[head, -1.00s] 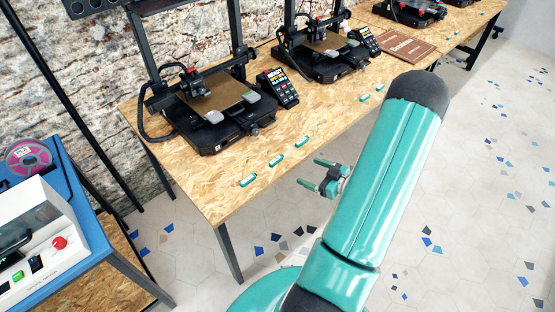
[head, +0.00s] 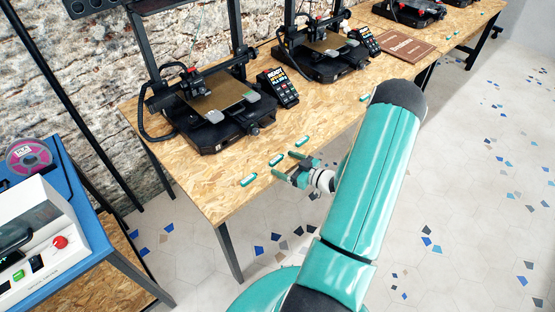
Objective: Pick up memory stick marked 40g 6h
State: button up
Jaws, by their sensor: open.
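Three small teal and white memory sticks lie in a slanting row near the front edge of the wooden table: a left one (head: 248,180), a middle one (head: 276,160) and a right one (head: 302,141). Their markings are too small to read, so I cannot tell which is 40g 6h. Another stick (head: 365,98) lies farther right, partly hidden by my arm. My gripper (head: 283,165) is open and empty at the table's front edge, its fingers pointing left, close to the middle stick. I cannot tell whether they touch it.
A 3D printer (head: 215,115) with a small screen (head: 277,88) stands behind the sticks. A second printer (head: 325,50) and a brown board (head: 405,47) are farther along the table (head: 215,200). A blue bench (head: 95,235) with a white machine stands at left.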

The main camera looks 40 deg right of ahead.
aim_at(276, 161)
jog(key=shift+x, duration=1.2)
jog(key=c, duration=1)
jog(key=shift+r, duration=0.2)
